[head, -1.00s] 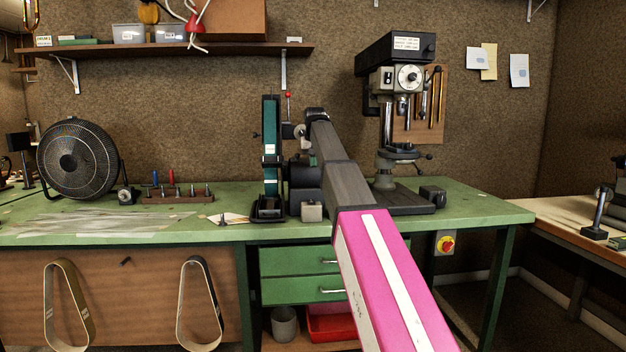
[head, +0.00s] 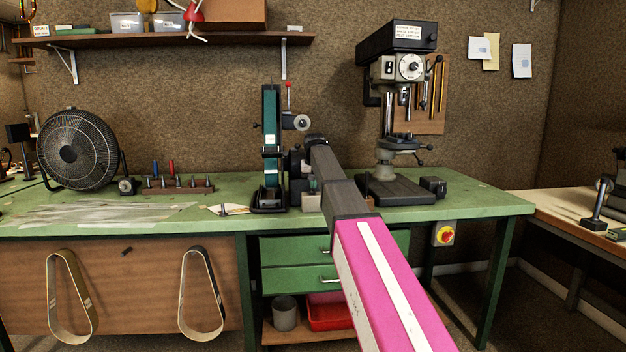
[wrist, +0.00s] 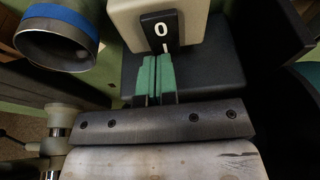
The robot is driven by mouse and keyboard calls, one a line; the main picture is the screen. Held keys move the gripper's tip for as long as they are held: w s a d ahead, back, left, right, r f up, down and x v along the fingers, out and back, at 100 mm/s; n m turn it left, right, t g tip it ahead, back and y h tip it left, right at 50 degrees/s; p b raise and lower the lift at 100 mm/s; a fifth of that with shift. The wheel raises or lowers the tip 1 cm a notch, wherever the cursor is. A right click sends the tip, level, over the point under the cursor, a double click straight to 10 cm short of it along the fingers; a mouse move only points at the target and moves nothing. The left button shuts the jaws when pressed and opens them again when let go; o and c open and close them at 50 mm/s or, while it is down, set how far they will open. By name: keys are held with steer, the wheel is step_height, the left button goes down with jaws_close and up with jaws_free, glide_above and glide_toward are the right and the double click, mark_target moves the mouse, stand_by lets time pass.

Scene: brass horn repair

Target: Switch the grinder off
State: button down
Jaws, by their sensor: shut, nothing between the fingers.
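The grinder (head: 270,135) is a tall green belt machine standing on the green bench. Its pale switch box (head: 311,202) sits at its lower right, partly behind my arm. In the wrist view the switch box (wrist: 195,14) shows a black rocker (wrist: 160,30) marked with a white 0. My gripper (wrist: 157,62) is shut and empty, its green finger pads together. The fingertips are at the lower end of the rocker in that view; I cannot tell whether they touch it. In the head view my arm hides most of my gripper.
A drill press (head: 395,110) stands right of my arm. A fan (head: 78,152) and a wooden tool rack (head: 180,190) stand to the left. A round metal piece with a blue band (wrist: 58,35) is left of the switch box in the wrist view.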

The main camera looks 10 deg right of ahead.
steer(key=shift+f, duration=0.3)
steer(key=shift+s, duration=0.1)
stand_by(0.3)
steer(key=shift+s+r, duration=0.3)
steer(key=shift+s, duration=0.3)
steer(key=shift+r, duration=0.5)
steer(key=s+v, duration=0.1)
steer(key=v, duration=1.2)
steer(key=shift+s+f, duration=0.25)
